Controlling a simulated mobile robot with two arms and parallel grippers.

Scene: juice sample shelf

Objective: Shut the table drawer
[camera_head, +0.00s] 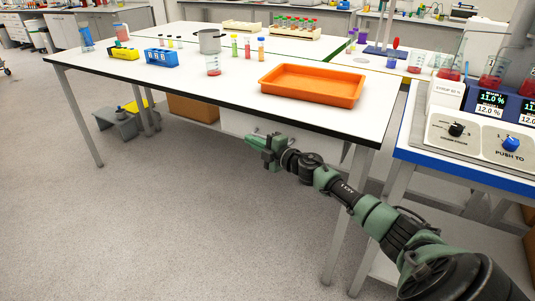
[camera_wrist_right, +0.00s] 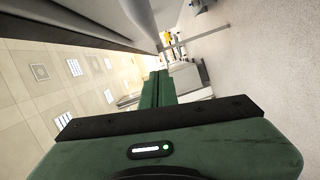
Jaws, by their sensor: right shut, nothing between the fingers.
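The white table (camera_head: 140,66) stands in front of me. A pale panel (camera_head: 234,121), which looks like part of the table drawer, shows under its front edge behind my right gripper. My arm and gripper partly cover it, and I cannot tell how far open the drawer is. My right gripper (camera_head: 251,141) is shut and empty, just in front of and below the table edge, with its fingers pointing left. In the right wrist view the closed green fingers (camera_wrist_right: 158,89) show with nothing between them, beside a pale surface. My left gripper is not in view.
A brown box (camera_head: 192,109) and grey step (camera_head: 115,124) are underneath. A bench with displays (camera_head: 475,184) stands right. Floor in front is clear.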

